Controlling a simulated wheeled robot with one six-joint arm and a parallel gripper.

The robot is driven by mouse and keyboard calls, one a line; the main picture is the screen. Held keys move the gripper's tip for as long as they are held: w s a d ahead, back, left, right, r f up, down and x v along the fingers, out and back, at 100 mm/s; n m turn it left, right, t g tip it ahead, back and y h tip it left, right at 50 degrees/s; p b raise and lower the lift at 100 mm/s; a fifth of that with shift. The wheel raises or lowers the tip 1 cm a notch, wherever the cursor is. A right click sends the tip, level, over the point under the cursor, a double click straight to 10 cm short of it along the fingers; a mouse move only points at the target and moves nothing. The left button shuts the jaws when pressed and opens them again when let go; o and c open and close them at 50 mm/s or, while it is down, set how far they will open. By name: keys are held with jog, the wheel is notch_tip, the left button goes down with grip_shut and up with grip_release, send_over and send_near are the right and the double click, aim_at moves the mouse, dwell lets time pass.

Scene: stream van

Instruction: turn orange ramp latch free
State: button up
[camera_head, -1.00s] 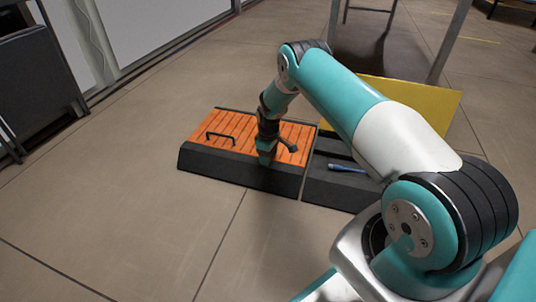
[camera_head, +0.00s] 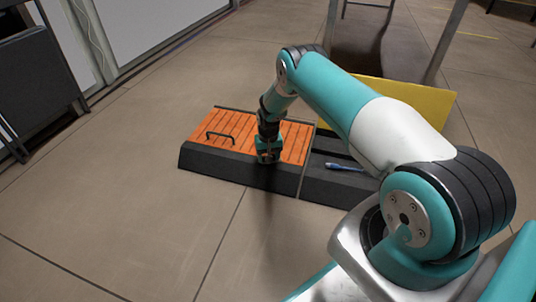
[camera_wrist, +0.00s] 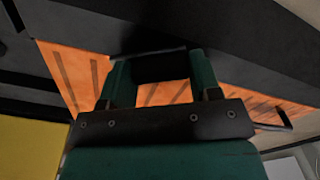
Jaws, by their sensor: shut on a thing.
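The orange ramp (camera_head: 240,133), a slatted orange panel in a dark sloped frame, lies on the floor at the picture's centre. My gripper (camera_head: 267,156) points down at the ramp's near right part, by the dark front edge. In the wrist view, my gripper (camera_wrist: 155,80) shows two green fingers against the orange panel (camera_wrist: 75,70). It is shut on the latch, which my fingers mostly hide; a thin dark bar (camera_wrist: 150,52) shows by the fingertips. I cannot tell the latch's exact angle.
A black handle (camera_head: 219,137) stands on the ramp's left part. A dark ramp section with a blue tool (camera_head: 343,167) lies to the right, with a yellow panel (camera_head: 425,103) behind it. A dark folded chair (camera_head: 40,80) stands far left. The floor in front is clear.

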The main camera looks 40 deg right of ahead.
jog(key=m, duration=0.5)
jog(key=shift+s+a+m+p, duration=0.15)
jog(key=shift+s+m+p, duration=0.05)
jog(key=shift+m+p, duration=0.15)
dwell(0.5)
jog(key=o, duration=0.9)
notch_tip(320, 180, up, 17)
jog(key=p, duration=0.8)
jog(key=shift+r+p, duration=0.2)
jog(key=shift+p, duration=0.15)
